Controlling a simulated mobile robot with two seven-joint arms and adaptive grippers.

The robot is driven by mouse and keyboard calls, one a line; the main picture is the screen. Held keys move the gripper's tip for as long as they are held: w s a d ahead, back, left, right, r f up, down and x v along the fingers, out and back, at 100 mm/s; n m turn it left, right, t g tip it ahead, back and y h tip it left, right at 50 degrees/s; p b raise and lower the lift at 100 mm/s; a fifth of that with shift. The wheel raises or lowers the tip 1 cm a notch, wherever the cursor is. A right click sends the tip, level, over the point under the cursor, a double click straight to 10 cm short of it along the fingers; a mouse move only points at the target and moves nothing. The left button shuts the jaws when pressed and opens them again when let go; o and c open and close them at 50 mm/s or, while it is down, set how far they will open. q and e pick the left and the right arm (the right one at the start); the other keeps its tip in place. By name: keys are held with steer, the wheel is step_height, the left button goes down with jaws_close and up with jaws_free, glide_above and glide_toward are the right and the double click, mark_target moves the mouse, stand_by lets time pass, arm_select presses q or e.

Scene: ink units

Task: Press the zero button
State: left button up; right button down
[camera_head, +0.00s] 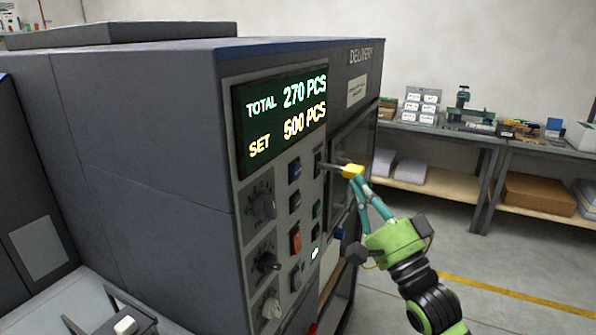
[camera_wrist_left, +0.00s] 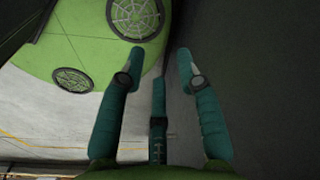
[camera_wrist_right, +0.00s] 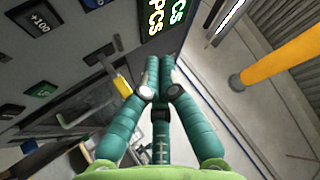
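The control panel on the grey machine (camera_head: 150,140) has several small buttons below its display (camera_head: 285,110). I cannot read their labels in the head view, so I cannot tell which is zero. In the right wrist view one dark button reads +100 (camera_wrist_right: 38,24), and a green button (camera_wrist_right: 41,90) has a label too small to read. My right gripper (camera_head: 356,178) is shut and empty, its fingertips together beside the panel, near a yellow-ended handle (camera_head: 350,171). My left gripper (camera_wrist_left: 157,55) is open and empty; it is outside the head view.
The yellow-ended handle also shows in the right wrist view (camera_wrist_right: 122,87), jutting out beside the fingers. The display reads TOTAL 270 PCS and SET 500 PCS.

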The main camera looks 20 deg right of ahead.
mark_target(296, 171)
steer(key=w+a, duration=0.6)
steer(key=shift+w, duration=0.3)
stand_by(1.4)
steer(key=shift+w+a, duration=0.2)
steer(key=shift+w, duration=0.15)
steer(key=shift+w+a+p, duration=0.3)
stand_by(0.8)
steer(key=shift+s+d, duration=0.1)
stand_by(0.3)
steer(key=shift+s+d, duration=0.45)
steer(key=shift+s, duration=0.1)
